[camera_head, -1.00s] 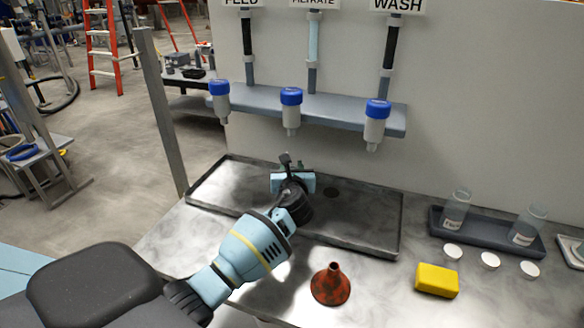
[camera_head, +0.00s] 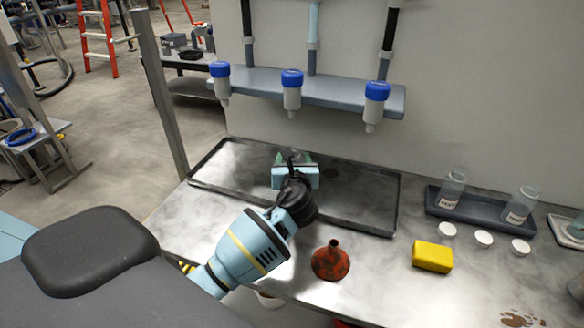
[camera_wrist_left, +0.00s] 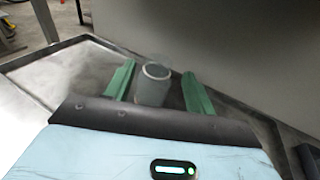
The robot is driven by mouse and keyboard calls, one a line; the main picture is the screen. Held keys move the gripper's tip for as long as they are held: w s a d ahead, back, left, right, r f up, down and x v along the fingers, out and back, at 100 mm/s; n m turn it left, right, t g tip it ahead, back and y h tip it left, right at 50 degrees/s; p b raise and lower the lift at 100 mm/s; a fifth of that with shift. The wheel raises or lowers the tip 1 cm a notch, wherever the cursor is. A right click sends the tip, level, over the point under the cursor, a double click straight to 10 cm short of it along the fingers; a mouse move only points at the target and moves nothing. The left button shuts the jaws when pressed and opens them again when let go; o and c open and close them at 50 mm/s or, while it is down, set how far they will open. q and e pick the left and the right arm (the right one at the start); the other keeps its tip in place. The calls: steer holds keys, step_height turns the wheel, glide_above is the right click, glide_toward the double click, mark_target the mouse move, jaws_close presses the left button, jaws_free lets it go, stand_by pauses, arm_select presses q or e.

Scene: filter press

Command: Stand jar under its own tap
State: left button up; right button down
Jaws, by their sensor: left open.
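A clear jar (camera_wrist_left: 153,84) shows in the left wrist view between the two green fingers of my left gripper (camera_wrist_left: 157,86). The gripper is open around it, with gaps at both sides. In the head view this gripper (camera_head: 294,157) is over the dark drip tray (camera_head: 362,213), and the jar is mostly hidden behind it. Three blue-capped taps hang from a grey shelf: left (camera_head: 221,84), middle (camera_head: 291,91) and right (camera_head: 375,105). The gripper is below and in front of the middle tap. The jar's label cannot be read. My right gripper is not in view.
Two labelled jars (camera_head: 452,190) (camera_head: 519,205) stand in a small dark tray (camera_head: 478,222) at the right, with white lids (camera_head: 483,237) before it. A red funnel (camera_head: 331,261) and yellow sponge (camera_head: 432,257) sit on the bench near the drip tray. A post (camera_head: 160,101) rises at left.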

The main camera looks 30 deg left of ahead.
arm_select(q)
steer(key=shift+v, duration=2.5)
